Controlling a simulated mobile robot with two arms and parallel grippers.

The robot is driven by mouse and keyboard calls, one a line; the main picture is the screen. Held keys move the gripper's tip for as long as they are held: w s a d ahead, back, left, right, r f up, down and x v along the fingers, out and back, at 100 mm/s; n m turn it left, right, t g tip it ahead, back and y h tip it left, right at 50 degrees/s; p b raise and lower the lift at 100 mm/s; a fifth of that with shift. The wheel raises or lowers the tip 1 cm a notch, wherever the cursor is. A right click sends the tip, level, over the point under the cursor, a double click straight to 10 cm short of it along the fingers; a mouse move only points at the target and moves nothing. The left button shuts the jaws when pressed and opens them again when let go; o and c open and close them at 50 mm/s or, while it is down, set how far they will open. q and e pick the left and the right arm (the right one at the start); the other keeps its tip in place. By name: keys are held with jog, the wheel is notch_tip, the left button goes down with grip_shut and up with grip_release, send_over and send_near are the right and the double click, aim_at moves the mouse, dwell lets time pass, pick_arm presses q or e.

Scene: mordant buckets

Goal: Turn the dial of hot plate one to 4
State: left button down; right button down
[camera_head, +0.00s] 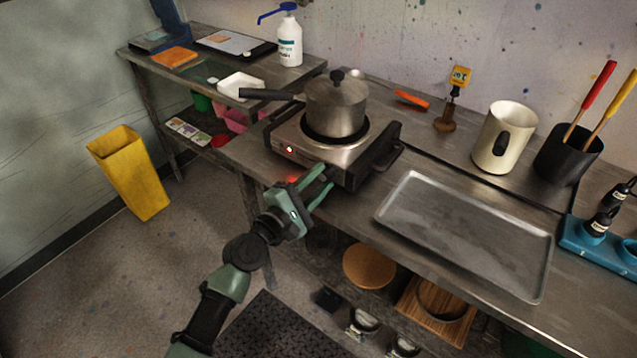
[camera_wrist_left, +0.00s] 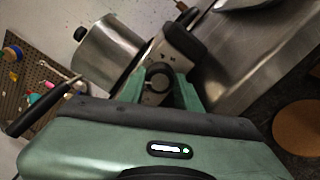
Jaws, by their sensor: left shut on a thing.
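The hot plate (camera_head: 350,172), a metal unit with a saucepan (camera_head: 337,106) on it, stands on the bench, with a red light lit on its front. My left gripper (camera_head: 322,174) reaches up to the right part of the hot plate's front face. In the left wrist view the round dark dial (camera_wrist_left: 158,77) sits on the front panel between the green fingers, which are shut on it. The dial is hidden by the gripper in the head view, and I cannot read its setting. My right gripper is not in view.
A metal tray (camera_head: 470,232) lies right of the hot plate. Behind stand a cream jug (camera_head: 503,138) and a black pot (camera_head: 567,153) with red and yellow handles. The saucepan's handle (camera_head: 266,94) points left. A yellow bin (camera_head: 130,175) stands on the floor at left.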

pick_arm(q)
jog(key=m+b, duration=0.1)
jog(key=m, duration=0.3)
jog(key=shift+f+m, duration=0.15)
jog(key=shift+m, duration=0.25)
jog(key=m, duration=0.4)
jog(key=shift+m, duration=0.3)
jog(key=m, duration=0.9)
jog(key=shift+f+p, duration=0.1)
jog(key=shift+p, duration=0.25)
jog(key=c, duration=1)
grip_release()
